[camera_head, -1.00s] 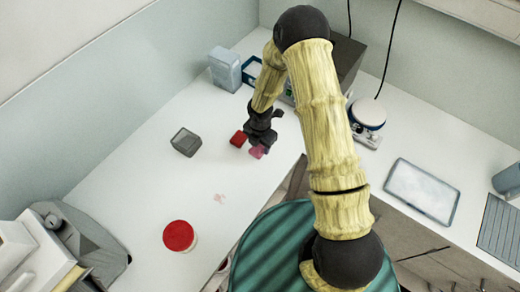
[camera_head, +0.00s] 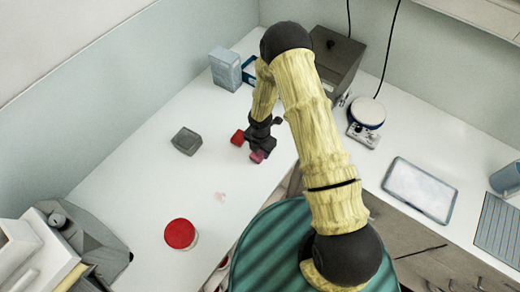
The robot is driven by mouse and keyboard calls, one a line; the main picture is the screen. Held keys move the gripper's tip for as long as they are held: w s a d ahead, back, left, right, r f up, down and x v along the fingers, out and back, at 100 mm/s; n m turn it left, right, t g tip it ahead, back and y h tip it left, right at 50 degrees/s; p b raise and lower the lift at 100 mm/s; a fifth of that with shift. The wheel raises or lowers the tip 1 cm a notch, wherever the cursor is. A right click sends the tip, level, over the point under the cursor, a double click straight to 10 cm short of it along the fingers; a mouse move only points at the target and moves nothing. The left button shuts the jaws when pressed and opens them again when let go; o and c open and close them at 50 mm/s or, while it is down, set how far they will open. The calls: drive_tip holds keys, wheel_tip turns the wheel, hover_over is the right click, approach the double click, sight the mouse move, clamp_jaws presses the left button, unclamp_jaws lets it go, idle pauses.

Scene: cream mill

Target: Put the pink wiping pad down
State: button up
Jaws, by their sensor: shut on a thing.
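The pink wiping pad (camera_head: 257,156) is in my gripper (camera_head: 257,148), near the front edge of the white bench. My gripper points down and is shut on the pad, with the dark jaws hiding part of it. I cannot tell whether the pad touches the bench top. A small red block (camera_head: 238,137) lies just left of my gripper. A faint pink smear (camera_head: 220,197) marks the bench to the lower left of the pad.
A grey square container (camera_head: 186,141) and a red-lidded jar (camera_head: 180,234) stand on the white bench (camera_head: 150,190). A blue-grey box (camera_head: 225,69) stands at the back. A round-topped device (camera_head: 367,113) and a tray (camera_head: 420,190) are at right. The bench between smear and container is clear.

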sight(260, 151)
drive_tip(key=o, duration=1)
drive_tip(key=shift+o, duration=0.2)
drive_tip(key=shift+w, duration=0.1)
drive_tip(key=shift+a+r, duration=0.1)
drive_tip(key=shift+r, duration=0.35)
wheel_tip(260, 151, up, 11)
drive_tip(key=b, duration=0.3)
drive_tip(key=shift+r, duration=0.15)
drive_tip(key=s+d+r+m+t, duration=0.1)
drive_tip(key=s+d+r+m, duration=0.5)
drive_tip(key=m, duration=0.8)
drive_tip(key=s+d+r+m+t, duration=0.1)
drive_tip(key=s+d+r+m, duration=0.6)
drive_tip(key=r+m, duration=0.4)
drive_tip(key=m, duration=0.3)
drive_tip(key=shift+d+r+t, duration=0.15)
drive_tip(key=shift+r+t, duration=0.15)
drive_tip(key=shift+r, duration=0.1)
